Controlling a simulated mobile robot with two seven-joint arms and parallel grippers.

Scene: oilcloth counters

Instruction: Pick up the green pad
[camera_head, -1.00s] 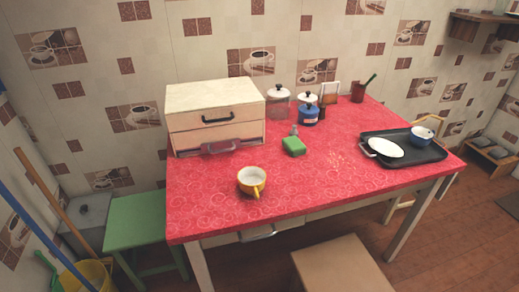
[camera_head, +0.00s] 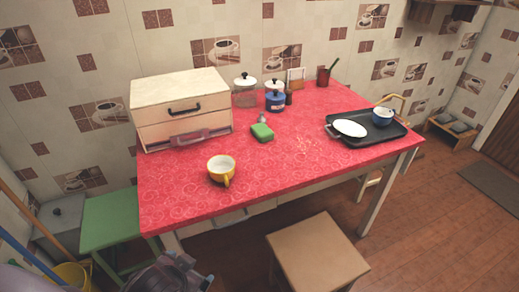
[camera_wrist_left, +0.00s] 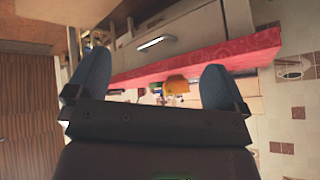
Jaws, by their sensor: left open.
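The green pad (camera_head: 262,132) lies on the red-patterned tabletop (camera_head: 300,155), near its middle, in the head view. A small grey object touches or stands just behind it. My left gripper (camera_head: 165,275) shows at the bottom left of the head view, below the table's front edge and well away from the pad. In the left wrist view its two blue fingers (camera_wrist_left: 155,78) are wide apart with nothing between them. That view is upside down and shows the red table edge and the yellow mug (camera_wrist_left: 176,84). My right gripper is not in view.
The yellow mug (camera_head: 221,169) stands near the front edge, left of the pad. A drawer box (camera_head: 182,108) is at the back left, jars (camera_head: 275,97) are behind the pad, and a black tray (camera_head: 385,142) is at right. A stool (camera_head: 317,252) stands in front.

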